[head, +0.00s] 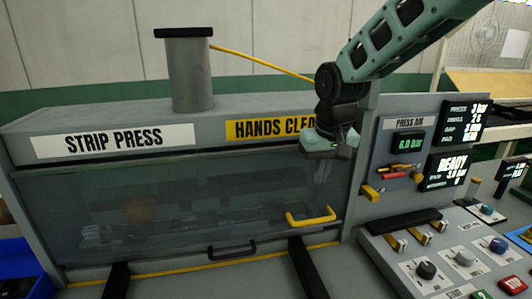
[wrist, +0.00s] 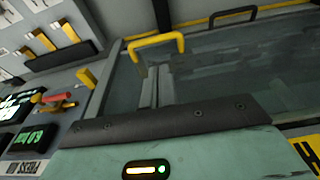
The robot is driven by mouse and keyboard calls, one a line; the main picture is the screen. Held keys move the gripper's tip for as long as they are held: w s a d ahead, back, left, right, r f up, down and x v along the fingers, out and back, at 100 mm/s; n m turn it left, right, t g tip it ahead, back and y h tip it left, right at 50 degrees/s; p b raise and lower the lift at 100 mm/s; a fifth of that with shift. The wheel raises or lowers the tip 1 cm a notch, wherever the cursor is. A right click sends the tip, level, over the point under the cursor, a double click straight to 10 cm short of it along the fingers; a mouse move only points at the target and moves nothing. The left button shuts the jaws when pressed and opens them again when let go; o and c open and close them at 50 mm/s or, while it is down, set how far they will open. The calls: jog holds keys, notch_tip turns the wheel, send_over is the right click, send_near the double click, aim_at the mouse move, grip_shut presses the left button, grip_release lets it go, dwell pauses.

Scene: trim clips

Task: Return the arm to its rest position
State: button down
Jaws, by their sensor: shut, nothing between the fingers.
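My gripper (head: 322,172) hangs from my green arm in the head view, in front of the strip press. It points down, above and to the right of the middle of the clear guard, and is shut and empty. The guard's yellow handle (head: 311,217) is below it, apart from the fingers in the head view. In the wrist view the gripper's fingers (wrist: 152,88) reach toward the guard, and the yellow handle (wrist: 157,42) shows beyond them.
The strip press (head: 60,125) has a guard with a black handle (head: 232,249). To the right are a press air panel (head: 408,125), a lit READY display (head: 450,170) and a control console (head: 440,250). A blue bin (head: 22,275) stands at the lower left. A yellow hose (head: 260,60) runs behind my arm.

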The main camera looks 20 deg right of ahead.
jog(key=s+a+f+n, duration=0.2)
jog(key=s+a, duration=0.2)
jog(key=s, duration=0.4)
jog(key=s+a+f+n+g+b, duration=0.1)
jog(key=s+a+f+n, duration=0.1)
jog(key=s, duration=0.7)
jog(key=s+a+f+n+g, duration=0.1)
jog(key=s+a+n, duration=0.3)
jog(key=s, duration=0.5)
jog(key=shift+a+f+y+b, duration=0.35)
jog(key=shift+a+f, duration=0.3)
jog(key=shift+a, duration=0.45)
